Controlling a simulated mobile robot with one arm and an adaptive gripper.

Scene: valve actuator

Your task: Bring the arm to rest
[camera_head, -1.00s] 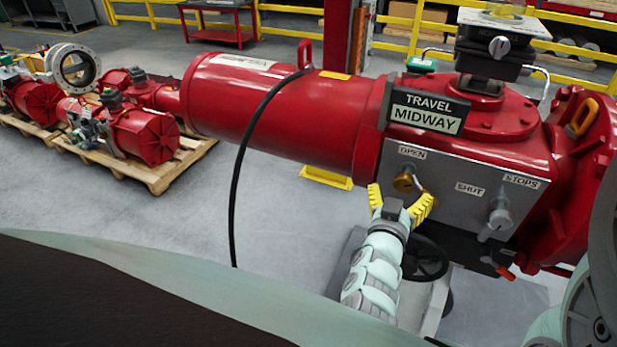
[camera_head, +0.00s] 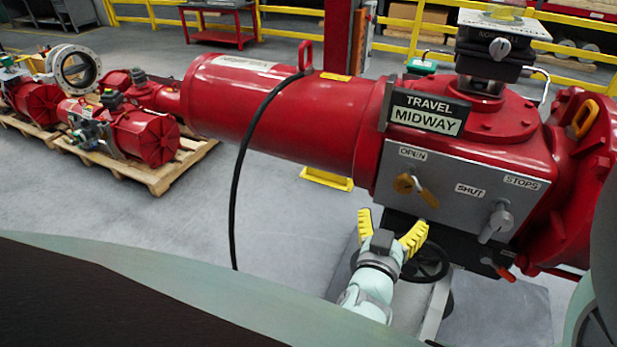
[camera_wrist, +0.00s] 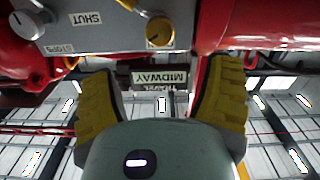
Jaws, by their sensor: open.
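My gripper (camera_head: 390,230) is open, its yellow ribbed fingers spread and empty, below and in front of the grey control panel (camera_head: 448,205) of the red valve actuator (camera_head: 285,110). The panel carries a brass knob with a lever (camera_head: 416,189) under the OPEN label, and a grey knob (camera_head: 497,222) near the SHUT and STOPS labels. My gripper is apart from both. In the wrist view the open fingers (camera_wrist: 166,100) frame the upside-down sign reading TRAVEL MIDWAY (camera_wrist: 159,78), with the brass knob (camera_wrist: 159,31) beyond them.
A black handwheel (camera_head: 428,262) is close beside my gripper, under the panel. A black cable (camera_head: 238,180) hangs from the red cylinder. Red actuators on pallets (camera_head: 160,178) stand at the left. The grey floor between is clear.

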